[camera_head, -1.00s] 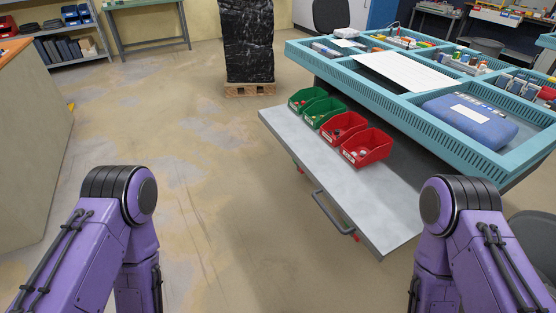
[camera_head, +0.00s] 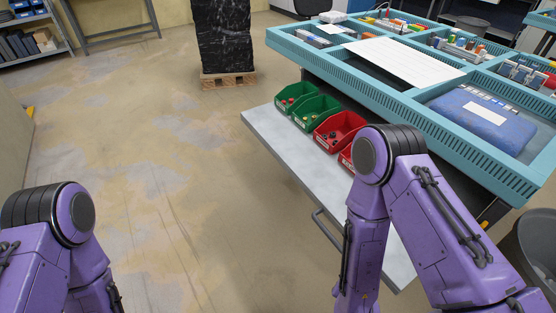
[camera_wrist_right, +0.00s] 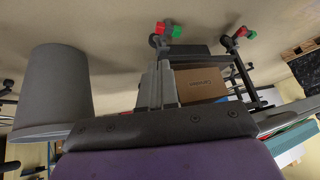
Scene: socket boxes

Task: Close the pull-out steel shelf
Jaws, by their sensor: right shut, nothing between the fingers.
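The pull-out steel shelf (camera_head: 288,158) is a grey sheet sticking out from under the teal-rimmed workbench (camera_head: 402,100) in the head view. It carries two green bins (camera_head: 315,112) and two red bins (camera_head: 338,131); my right arm partly hides the nearer red one. The shelf's dark bar handle (camera_head: 322,230) is on its left edge, beside my right forearm, which covers part of the shelf. My right gripper (camera_wrist_right: 158,72) shows in the right wrist view with its grey fingers together and empty. It is out of sight in the head view. My left gripper is outside the frames.
A black-wrapped stack on a wooden pallet (camera_head: 228,79) stands at the back. A dark grey bin (camera_head: 530,248) is at the right. It also seems to show in the right wrist view (camera_wrist_right: 52,92). The floor left of the shelf is clear.

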